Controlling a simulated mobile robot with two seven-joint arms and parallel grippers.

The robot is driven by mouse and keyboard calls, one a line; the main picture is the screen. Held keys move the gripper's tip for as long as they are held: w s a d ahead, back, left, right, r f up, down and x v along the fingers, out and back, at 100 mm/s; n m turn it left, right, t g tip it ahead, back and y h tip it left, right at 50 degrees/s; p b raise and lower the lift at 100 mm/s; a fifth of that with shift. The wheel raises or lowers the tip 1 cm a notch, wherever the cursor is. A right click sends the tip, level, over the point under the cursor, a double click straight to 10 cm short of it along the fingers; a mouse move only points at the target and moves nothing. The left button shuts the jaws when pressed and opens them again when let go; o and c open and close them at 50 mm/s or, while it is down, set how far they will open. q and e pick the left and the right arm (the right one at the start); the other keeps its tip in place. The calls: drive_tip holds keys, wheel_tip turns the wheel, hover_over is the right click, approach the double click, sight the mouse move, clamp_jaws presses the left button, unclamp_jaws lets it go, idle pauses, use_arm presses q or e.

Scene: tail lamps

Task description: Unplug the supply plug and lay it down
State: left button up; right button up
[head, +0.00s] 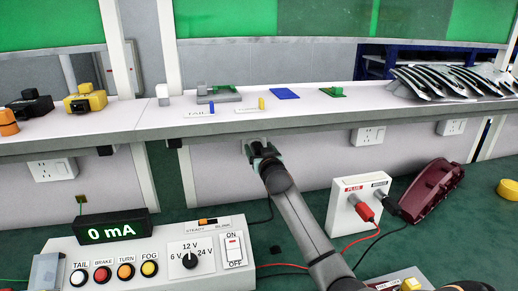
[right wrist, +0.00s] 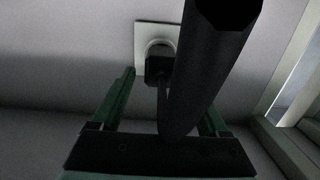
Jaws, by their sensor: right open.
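The supply plug (right wrist: 158,68) is a dark block seated in a pale wall socket (right wrist: 155,30), seen in the right wrist view. Its dark cord (right wrist: 162,105) hangs down from it. My right gripper (right wrist: 168,92) is open, its green fingers to either side of the cord and plug, not closed on them. A dark round bar crosses the view and hides part of the right finger. In the head view my right gripper (head: 262,150) is at the wall below the shelf and covers the plug. My left gripper is not in view.
A control box (head: 150,260) with lamp buttons and a 0 mA display (head: 113,229) stands at left on the green bench. A white terminal box (head: 352,205) with red and black plugs stands at right, beside a dark red lamp (head: 432,190). The shelf (head: 310,112) overhangs the socket.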

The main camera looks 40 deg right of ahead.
drive_tip(key=shift+w+d, duration=0.2)
drive_tip(key=shift+w, duration=0.15)
clamp_jaws()
idle(1.1)
